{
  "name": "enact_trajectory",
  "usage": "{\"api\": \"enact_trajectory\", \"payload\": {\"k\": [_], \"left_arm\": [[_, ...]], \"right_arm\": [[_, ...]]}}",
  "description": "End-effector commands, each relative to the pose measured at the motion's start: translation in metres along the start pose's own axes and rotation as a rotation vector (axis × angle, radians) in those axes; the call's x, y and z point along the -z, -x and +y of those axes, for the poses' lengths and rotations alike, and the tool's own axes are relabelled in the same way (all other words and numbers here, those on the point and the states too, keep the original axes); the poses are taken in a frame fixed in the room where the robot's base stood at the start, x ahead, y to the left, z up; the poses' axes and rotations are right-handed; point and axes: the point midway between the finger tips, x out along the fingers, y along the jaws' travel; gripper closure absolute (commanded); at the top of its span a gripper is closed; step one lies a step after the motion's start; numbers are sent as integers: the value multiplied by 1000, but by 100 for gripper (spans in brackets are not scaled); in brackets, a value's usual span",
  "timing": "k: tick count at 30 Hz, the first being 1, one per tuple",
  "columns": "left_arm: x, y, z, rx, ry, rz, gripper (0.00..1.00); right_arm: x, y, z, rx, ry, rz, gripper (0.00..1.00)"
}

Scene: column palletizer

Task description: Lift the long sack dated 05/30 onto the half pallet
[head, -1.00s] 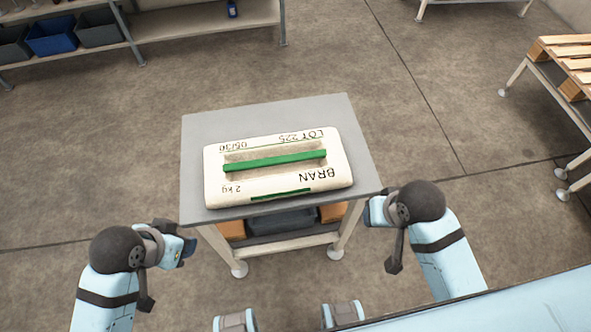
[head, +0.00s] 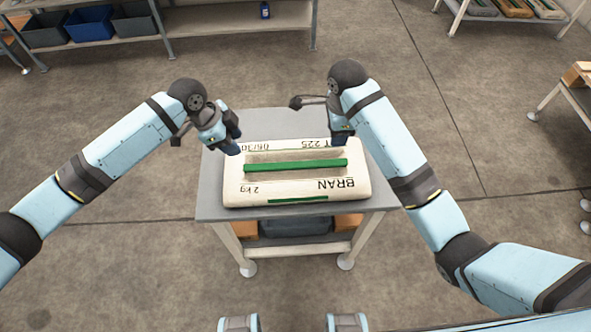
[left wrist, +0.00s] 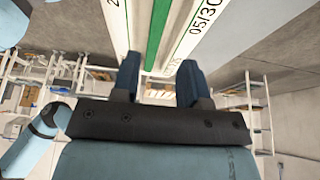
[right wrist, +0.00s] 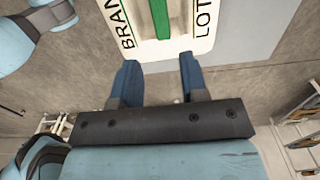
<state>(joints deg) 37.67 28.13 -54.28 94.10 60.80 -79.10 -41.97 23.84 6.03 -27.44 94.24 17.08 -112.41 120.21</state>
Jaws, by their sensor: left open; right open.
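The long cream sack (head: 292,184), printed BRAN, 2 kg, LOT 225 and 05/30 with a green strip, lies flat on a grey table. My left gripper (head: 234,142) is open and empty above the sack's left end. In the left wrist view its parted fingers (left wrist: 159,82) point at the sack end with the date (left wrist: 190,30). My right gripper (head: 342,137) is open over the right end, hiding part of the lot print. The right wrist view shows its fingers (right wrist: 159,80) apart near that end (right wrist: 175,45). A wooden pallet (head: 577,76) is cut off at the right edge.
The grey table (head: 215,185) has a lower shelf with boxes. A rack with grey and blue bins (head: 90,26) stands at the back left. Another stand with sacks (head: 510,8) is at the back right. Open floor lies between the table and the pallet's stand.

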Motion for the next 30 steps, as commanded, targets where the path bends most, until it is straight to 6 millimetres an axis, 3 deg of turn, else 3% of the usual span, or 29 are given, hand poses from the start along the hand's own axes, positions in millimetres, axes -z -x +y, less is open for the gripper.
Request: {"api": "enact_trajectory", "payload": {"k": [8, 13, 30], "left_arm": [[0, -1, 0, 0, 0, 1, 60], [0, -12, 1, -1, 1, 1, 60], [1, -115, 0, 0, 2, 0, 60]], "right_arm": [[0, -1, 0, 0, -1, 0, 60], [0, -13, 1, -1, 0, 1, 60], [1, -116, 1, -1, 0, 2, 60]]}}
